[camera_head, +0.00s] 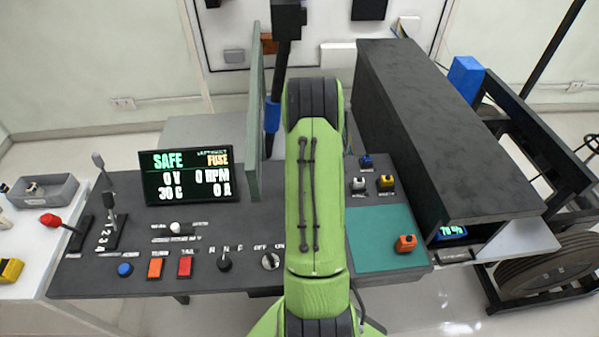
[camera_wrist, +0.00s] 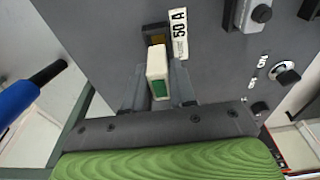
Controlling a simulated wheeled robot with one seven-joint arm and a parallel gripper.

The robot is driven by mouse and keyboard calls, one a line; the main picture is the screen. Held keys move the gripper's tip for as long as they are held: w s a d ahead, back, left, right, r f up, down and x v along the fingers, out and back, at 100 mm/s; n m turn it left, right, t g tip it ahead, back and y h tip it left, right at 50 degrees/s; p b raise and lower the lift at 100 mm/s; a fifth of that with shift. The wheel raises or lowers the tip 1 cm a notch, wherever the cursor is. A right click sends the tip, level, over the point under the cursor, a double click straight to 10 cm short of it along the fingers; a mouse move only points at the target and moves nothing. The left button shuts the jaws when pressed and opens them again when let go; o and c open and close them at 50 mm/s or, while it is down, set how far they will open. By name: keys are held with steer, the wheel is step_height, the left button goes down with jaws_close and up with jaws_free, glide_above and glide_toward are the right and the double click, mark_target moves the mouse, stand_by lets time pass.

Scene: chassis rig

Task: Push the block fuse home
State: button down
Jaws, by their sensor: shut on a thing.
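In the wrist view, my gripper (camera_wrist: 157,84) is shut on the block fuse (camera_wrist: 157,62), a cream block with a green patch on its near end. One finger is on each side of it. Just beyond the fuse is a dark socket (camera_wrist: 155,31) with a brownish inside, on a grey panel beside a "50 A" label (camera_wrist: 179,34). Part of the socket's inside shows above the fuse. How far the fuse sits in the socket cannot be told. In the head view, my green arm hides the gripper, fuse and socket.
A display (camera_head: 187,176) reads SAFE and FUSE, with 0 V and 0 A. The console (camera_head: 110,250) carries levers, knobs and buttons. An upright green panel (camera_head: 254,120) stands close left of my arm. A long dark housing (camera_head: 430,130) is at right. A blue-ended black rod (camera_wrist: 30,88) is at left in the wrist view.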

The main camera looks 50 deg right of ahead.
steer(key=shift+f, duration=0.65)
steer(key=shift+b, duration=0.6)
stand_by(0.9)
steer(key=shift+f+b, duration=0.3)
steer(key=shift+f, duration=0.1)
steer(key=shift+f+b, duration=0.7)
steer(key=shift+f, duration=0.15)
steer(key=c, duration=0.8)
jaws_free()
steer(key=shift+c, duration=0.2)
step_height(320, 180, up, 16)
steer(key=s+d+p, duration=0.1)
steer(key=p, duration=0.2)
steer(key=shift+s+f, duration=0.15)
steer(key=shift+s, duration=0.1)
